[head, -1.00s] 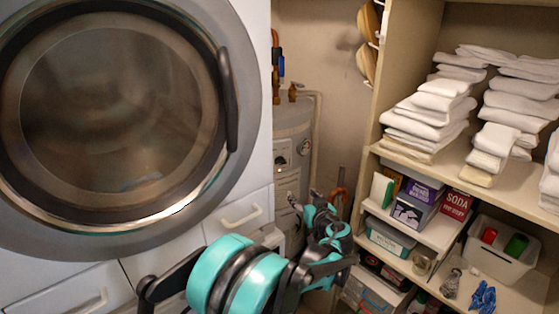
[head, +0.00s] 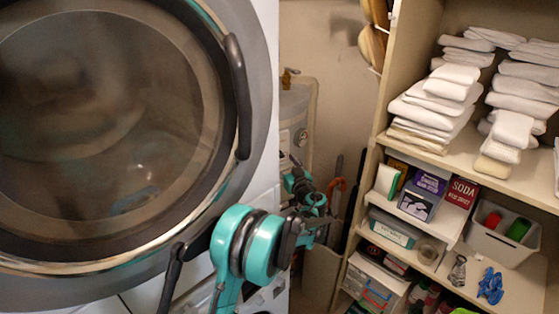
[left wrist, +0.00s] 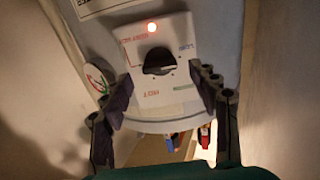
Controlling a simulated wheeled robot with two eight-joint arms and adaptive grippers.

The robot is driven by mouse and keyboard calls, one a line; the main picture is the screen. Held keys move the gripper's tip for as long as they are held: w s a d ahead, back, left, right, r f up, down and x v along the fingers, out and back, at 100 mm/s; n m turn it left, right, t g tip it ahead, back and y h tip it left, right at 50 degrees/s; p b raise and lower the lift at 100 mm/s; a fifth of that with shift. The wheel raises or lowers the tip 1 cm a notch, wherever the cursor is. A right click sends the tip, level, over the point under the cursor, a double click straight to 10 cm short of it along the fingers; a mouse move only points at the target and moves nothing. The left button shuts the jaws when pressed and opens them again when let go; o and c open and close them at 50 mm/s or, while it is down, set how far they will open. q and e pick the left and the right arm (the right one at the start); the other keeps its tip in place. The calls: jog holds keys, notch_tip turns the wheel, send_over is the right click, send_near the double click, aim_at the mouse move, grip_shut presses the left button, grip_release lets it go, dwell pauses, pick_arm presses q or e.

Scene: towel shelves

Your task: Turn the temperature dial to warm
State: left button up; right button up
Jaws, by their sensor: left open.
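The temperature dial (left wrist: 158,62) is a dark round knob on a white control panel (left wrist: 150,92) with a lit red lamp and printed labels, upside down in the left wrist view. My left gripper (left wrist: 161,84) is open, its two dark fingers on either side of the panel. I cannot tell whether the fingers touch the panel; nothing is between them but the dial area. In the head view the grey water heater (head: 294,105) stands behind my left gripper (head: 311,200), which hides the dial there. The dial's exact setting is not clear. My right gripper is not in view.
A round gauge (left wrist: 97,82) sits beside the panel. A front-loading washer (head: 258,60) stands close on the left of my arm. Shelves (head: 395,55) with folded white towels (head: 440,95), boxes and a bin (head: 500,240) stand on the right. Umbrella-like handles (head: 337,185) lean beside the heater.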

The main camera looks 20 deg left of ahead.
pick_arm(q)
jog(key=shift+x, duration=1.25)
jog(key=c, duration=1.2)
jog(key=shift+o, duration=0.2)
jog(key=shift+m, duration=0.3)
jog(key=m, duration=0.5)
jog(key=shift+w, duration=0.1)
jog(key=m, duration=0.6)
jog(key=shift+d+f, duration=0.1)
